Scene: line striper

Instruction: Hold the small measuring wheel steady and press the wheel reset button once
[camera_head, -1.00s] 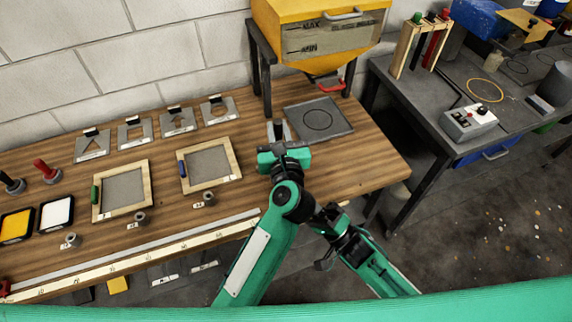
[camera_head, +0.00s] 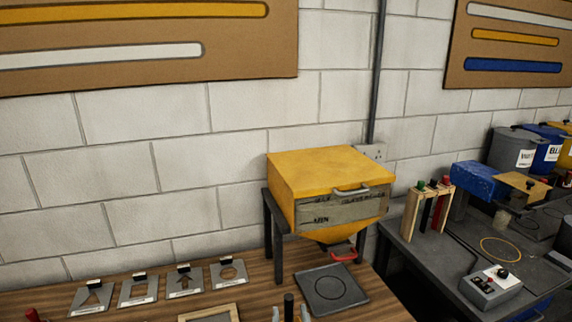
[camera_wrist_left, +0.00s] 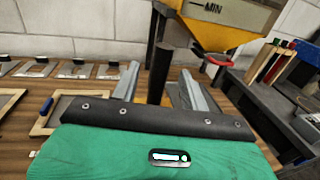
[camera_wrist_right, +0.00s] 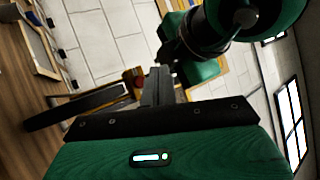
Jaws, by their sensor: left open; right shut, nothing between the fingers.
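I cannot make out a measuring wheel or its reset button for certain. A short dark upright cylinder (camera_head: 289,307) stands between the fingers of my left gripper (camera_head: 290,314) at the bottom edge of the head view. In the left wrist view the dark cylinder (camera_wrist_left: 160,78) shows between the two open grey fingers, with a gap on each side; its lower end is hidden by the gripper. My right gripper (camera_wrist_right: 158,84) shows only in the right wrist view, shut and empty. A long dark bar (camera_wrist_right: 78,107) lies left of its fingers; I cannot tell what it belongs to.
A yellow hopper (camera_head: 330,175) on dark legs stands behind, its red lever (camera_head: 343,256) low in front. A dark square plate (camera_head: 331,288) lies right of the cylinder. Several stencil plates (camera_head: 184,282) line the back left. A grey control box (camera_head: 490,287) stands on the right table.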

